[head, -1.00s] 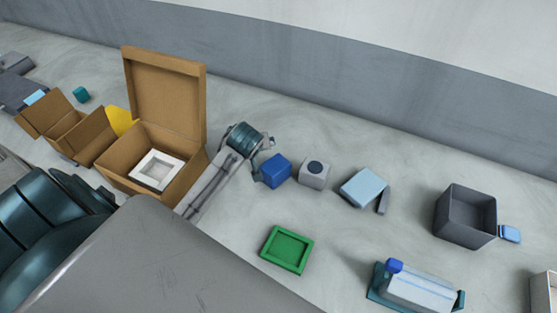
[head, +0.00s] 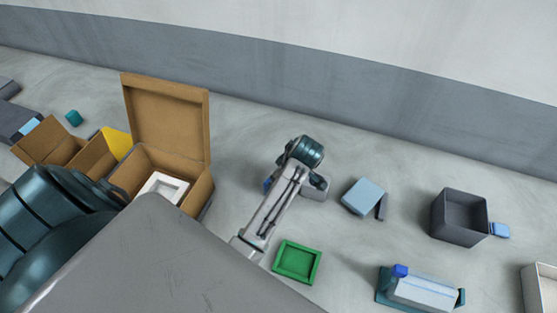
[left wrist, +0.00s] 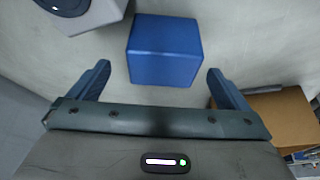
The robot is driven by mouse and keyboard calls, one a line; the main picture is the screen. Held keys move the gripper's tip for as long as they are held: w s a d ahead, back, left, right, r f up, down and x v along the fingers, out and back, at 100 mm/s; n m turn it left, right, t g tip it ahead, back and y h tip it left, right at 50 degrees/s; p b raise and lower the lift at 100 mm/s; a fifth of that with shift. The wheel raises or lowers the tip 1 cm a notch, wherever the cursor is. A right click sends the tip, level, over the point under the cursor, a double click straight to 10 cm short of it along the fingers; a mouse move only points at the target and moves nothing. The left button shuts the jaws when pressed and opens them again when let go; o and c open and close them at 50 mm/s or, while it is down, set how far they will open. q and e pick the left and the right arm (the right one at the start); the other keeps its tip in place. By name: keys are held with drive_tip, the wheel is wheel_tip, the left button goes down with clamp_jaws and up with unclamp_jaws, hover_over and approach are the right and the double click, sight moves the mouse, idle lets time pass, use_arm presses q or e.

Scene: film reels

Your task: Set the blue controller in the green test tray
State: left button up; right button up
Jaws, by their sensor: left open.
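The blue controller looks like a plain blue box; in the left wrist view the blue controller (left wrist: 166,52) lies just ahead of and between my fingertips. My left gripper (left wrist: 158,70) is open and empty. In the head view my arm hides most of the controller, and only a blue sliver (head: 267,184) shows. The gripper's fingers are also hidden there. The green test tray (head: 297,262) is a shallow, empty square tray on the surface, just right of my left forearm. My right gripper is in neither view.
A grey box (head: 316,188) stands close beside the controller, partly behind my arm. A light blue box (head: 362,196) and an empty dark bin (head: 459,217) lie farther right. An open cardboard box (head: 165,110) is at left. A teal holder (head: 420,289) stands right of the tray.

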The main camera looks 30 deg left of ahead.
use_arm(q)
drive_tip(key=shift+a+f+p, duration=0.15)
drive_tip(key=shift+f+p, duration=0.05)
drive_tip(key=shift+p, duration=0.1)
drive_tip(key=p+x, duration=0.2)
drive_tip(key=x, duration=0.2)
drive_tip(key=shift+s+a+f, duration=0.1)
drive_tip(key=shift+s, duration=0.05)
drive_tip(key=shift+f, duration=0.25)
drive_tip(key=c, duration=1.3)
drive_tip(key=shift+c, duration=0.8)
drive_tip(key=shift+r, duration=0.1)
